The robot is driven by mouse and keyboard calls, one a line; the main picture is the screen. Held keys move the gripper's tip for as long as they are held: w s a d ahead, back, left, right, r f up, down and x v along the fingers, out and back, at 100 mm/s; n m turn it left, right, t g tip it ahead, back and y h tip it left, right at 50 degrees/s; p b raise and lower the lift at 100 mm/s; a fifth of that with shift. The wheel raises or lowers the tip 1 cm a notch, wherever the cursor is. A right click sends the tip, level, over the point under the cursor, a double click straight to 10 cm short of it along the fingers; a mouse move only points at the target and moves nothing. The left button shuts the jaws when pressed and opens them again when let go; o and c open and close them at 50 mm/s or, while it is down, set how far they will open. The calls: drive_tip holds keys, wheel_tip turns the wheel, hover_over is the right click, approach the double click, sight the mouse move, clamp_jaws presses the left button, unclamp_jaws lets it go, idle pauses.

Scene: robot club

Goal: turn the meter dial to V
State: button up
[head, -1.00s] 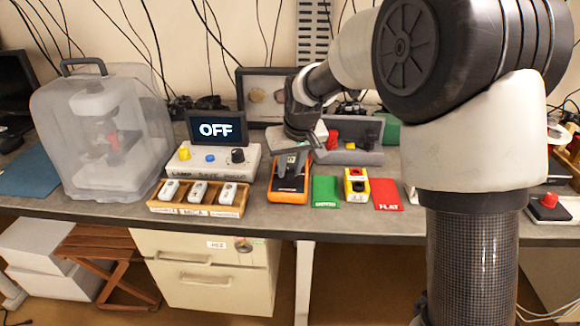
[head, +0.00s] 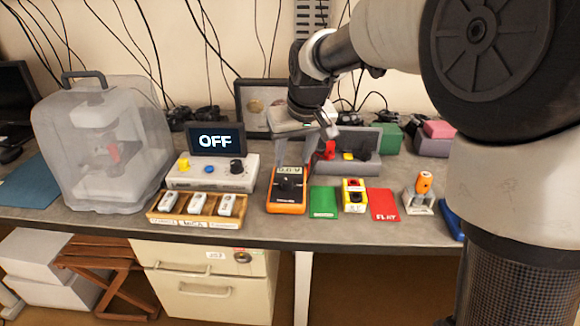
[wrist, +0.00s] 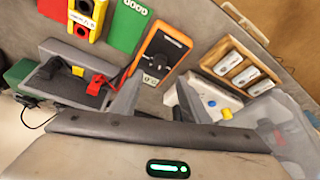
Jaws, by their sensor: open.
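The meter (head: 273,204) is an orange-edged handheld unit with a dark face, lying on the table. Its black dial (head: 289,186) is in plain view, and the screen above it appears to read 0.0 V. The meter also shows in the wrist view (wrist: 181,40), beyond my fingertips. My gripper (head: 295,160) is open and empty, above the meter's screen end and apart from the dial. In the wrist view its two fingers (wrist: 155,95) stand wide apart with the screen end between them. I cannot make out the dial's pointer mark.
Left of the meter are a control box (head: 208,179) with a screen reading OFF and a wooden tray (head: 178,220) of white blocks. Right are a green card (head: 323,204), a yellow button box (head: 353,197) and a red card (head: 384,206). A grey holder (head: 365,170) stands behind.

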drive_tip(key=v, duration=0.7)
drive_tip(key=shift+r+p, duration=0.2)
drive_tip(key=shift+p, duration=0.25)
drive_tip(key=shift+s, duration=0.15)
drive_tip(key=s+d+f+m+h, duration=0.1)
drive_tip(key=s+d, duration=0.4)
drive_tip(key=s, duration=0.3)
drive_tip(key=s+d+f+m+t, duration=0.15)
drive_tip(key=s+d, duration=0.25)
drive_tip(key=s, duration=0.4)
drive_tip(key=s+d+m+h, duration=0.1)
drive_tip(key=s+d+m, duration=0.1)
drive_tip(key=s+d, duration=0.5)
wheel_tip(320, 180, up, 14)
drive_tip(key=s+a+p, duration=0.1)
drive_tip(key=s+p, duration=0.1)
drive_tip(key=p, duration=1.2)
drive_tip(key=shift+a+r, duration=0.15)
drive_tip(key=shift+a, duration=0.25)
